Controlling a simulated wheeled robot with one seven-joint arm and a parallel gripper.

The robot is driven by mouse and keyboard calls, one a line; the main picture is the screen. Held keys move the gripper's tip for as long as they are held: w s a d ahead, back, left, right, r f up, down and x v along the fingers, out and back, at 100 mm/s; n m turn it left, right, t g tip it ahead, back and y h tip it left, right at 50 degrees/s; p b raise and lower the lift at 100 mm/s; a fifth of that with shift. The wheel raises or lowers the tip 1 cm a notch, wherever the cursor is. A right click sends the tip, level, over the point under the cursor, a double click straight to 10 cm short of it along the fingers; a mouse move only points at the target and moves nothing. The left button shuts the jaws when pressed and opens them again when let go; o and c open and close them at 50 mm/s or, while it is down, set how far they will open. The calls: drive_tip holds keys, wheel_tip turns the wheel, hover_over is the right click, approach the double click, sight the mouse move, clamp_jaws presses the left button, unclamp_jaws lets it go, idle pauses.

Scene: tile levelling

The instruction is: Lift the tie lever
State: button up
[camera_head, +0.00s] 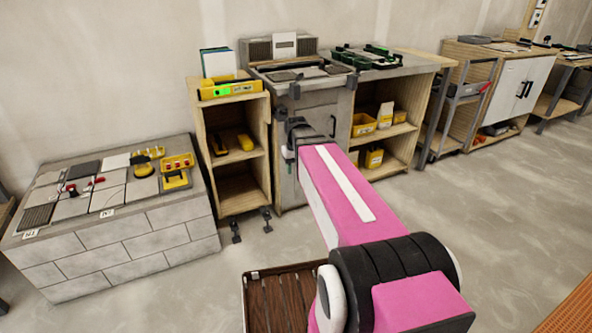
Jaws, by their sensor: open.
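A low block faced with grey tiles (150,222) stands at the left. Tiles and tools lie on its top. A small red piece (71,188) with a dark thin part lies on the tiles at the left, and more red bits (97,181) lie to its right. I cannot tell which of these is the tie lever; they are too small. My gripper (288,153) is at the far end of my pink arm, in front of the grey cabinet and well to the right of the tiled block. It is small and partly hidden by my wrist. It holds nothing that I can see.
Yellow tools (174,171) sit at the block's right end. A wooden shelf (262,153) with a yellow level box (229,88) stands between block and grey cabinet (338,108). More benches line the wall to the right. A slatted brown crate (253,314) is at bottom centre. Open floor lies right.

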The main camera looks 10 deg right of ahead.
drive_tip(key=shift+s+f, duration=0.25)
drive_tip(key=shift+c, duration=0.3)
